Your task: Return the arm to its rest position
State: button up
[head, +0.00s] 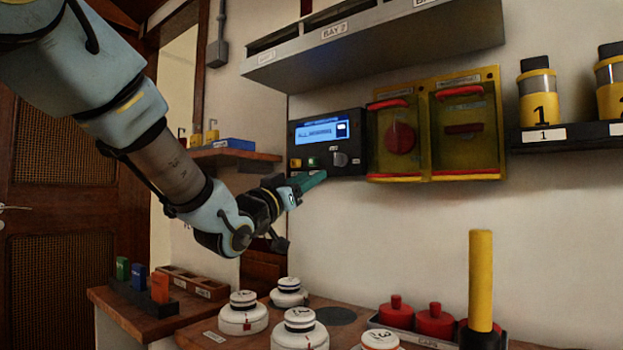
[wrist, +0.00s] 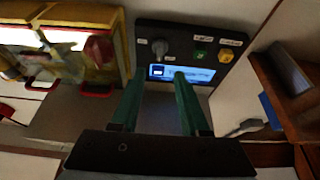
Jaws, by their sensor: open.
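My arm reaches in from the upper left of the head view. My gripper (head: 309,180) has green fingers and is in front of the lower part of a black control panel (head: 350,147) on the wall. In the wrist view my gripper (wrist: 158,92) is open, with its two fingers apart and nothing between them. The panel (wrist: 180,33) shows upside down there, with a lit blue screen, a knob, and green and yellow buttons. I cannot tell whether a fingertip touches the panel.
Yellow covers (head: 465,125) hang right of the panel, below a grey shelf (head: 375,40). A side shelf (head: 225,156) is on the left.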

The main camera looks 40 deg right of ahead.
dwell(0.3)
